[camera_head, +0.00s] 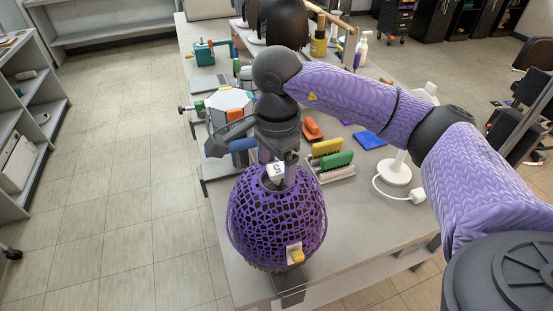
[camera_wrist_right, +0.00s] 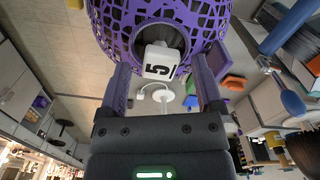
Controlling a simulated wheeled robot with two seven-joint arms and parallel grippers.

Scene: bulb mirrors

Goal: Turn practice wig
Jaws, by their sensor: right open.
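The practice wig is a rounded dark form under a purple lattice cap (camera_head: 262,225), standing at the near end of the table. It fills the top of the right wrist view (camera_wrist_right: 115,28). A white block marked 5 (camera_head: 275,172) sits at its crown and shows clearly in the wrist view (camera_wrist_right: 158,62). A small yellow and white piece (camera_head: 296,254) is on its near side. My right gripper (camera_head: 277,172) points down over the crown. Its two purple fingers are open, one on each side of the white block, with gaps visible in the wrist view. My left gripper is not in view.
The grey table (camera_head: 235,262) runs away from me. Right of the wig are a green brush (camera_head: 337,160), a yellow brush (camera_head: 326,147), a blue pad (camera_head: 370,140) and a white stand (camera_head: 395,172) with a cord. Dark rounded heads stand farther back. Left floor is clear.

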